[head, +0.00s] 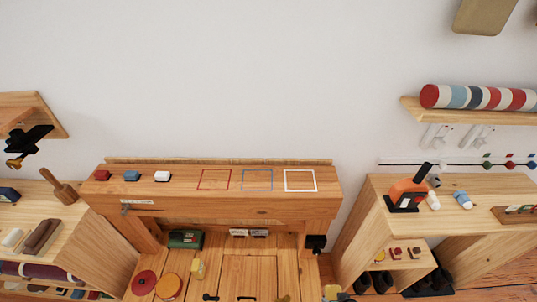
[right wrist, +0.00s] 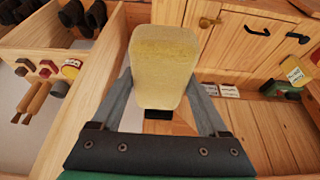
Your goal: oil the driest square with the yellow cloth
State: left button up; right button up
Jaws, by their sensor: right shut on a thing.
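My right gripper (right wrist: 168,108) fills the lower middle of the right wrist view. Its fingers are shut on a thick, pale yellow pad-like thing (right wrist: 165,68), which I take for the yellow cloth. It is held in the air and hides what lies behind it. In the head view, a red-outlined square (head: 214,189), a blue-outlined square (head: 257,188) and a white-outlined square (head: 300,189) lie in a row on the wooden bench top (head: 190,197). I cannot tell which is driest. My left gripper is not in view.
Wooden units stand either side; the right one carries an orange and black tool (head: 407,193). The squares are unobstructed.

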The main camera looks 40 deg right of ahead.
pick_arm(q)
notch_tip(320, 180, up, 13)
jog(key=p, duration=0.9)
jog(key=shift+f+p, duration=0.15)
jog(key=shift+p, duration=0.25)
pick_arm(e)
notch_tip(320, 180, up, 13)
jog(key=shift+f, duration=0.1)
